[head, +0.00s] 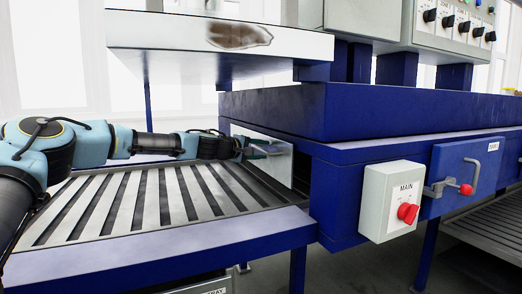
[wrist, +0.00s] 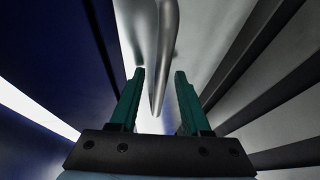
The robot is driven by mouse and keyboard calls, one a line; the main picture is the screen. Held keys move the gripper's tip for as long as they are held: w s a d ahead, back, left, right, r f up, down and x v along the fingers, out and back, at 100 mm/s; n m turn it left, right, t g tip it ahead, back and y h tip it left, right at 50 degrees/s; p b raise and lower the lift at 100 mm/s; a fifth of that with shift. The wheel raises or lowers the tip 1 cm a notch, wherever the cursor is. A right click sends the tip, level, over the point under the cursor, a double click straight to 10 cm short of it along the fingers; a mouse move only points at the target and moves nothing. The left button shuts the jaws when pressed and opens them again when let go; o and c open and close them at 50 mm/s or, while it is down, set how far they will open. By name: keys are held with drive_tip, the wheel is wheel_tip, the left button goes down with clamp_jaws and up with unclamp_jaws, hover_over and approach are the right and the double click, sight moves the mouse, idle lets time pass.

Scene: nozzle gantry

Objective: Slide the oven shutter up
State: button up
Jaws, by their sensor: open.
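The oven shutter (head: 272,160) is a shiny metal plate at the near-left end of the blue oven (head: 400,115) in the head view. It hangs down at the oven mouth, just above the slatted bed. A curved silver handle (wrist: 166,45) shows in the wrist view. My gripper (wrist: 159,72) is open, with teal fingers on either side of the handle's lower end. No contact between fingers and handle is visible. In the head view my gripper (head: 246,147) is small and dark, close against the shutter, so the handle is hidden there.
A slatted conveyor bed (head: 150,200) lies under my arm, with a blue front rail. A pale overhead panel (head: 215,42) with a brown stain is above. A MAIN switch box (head: 392,200) and a blue door (head: 465,170) with a red-knobbed latch are at right.

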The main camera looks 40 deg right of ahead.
drive_tip(key=shift+c, duration=0.4)
clamp_jaws()
idle(0.9)
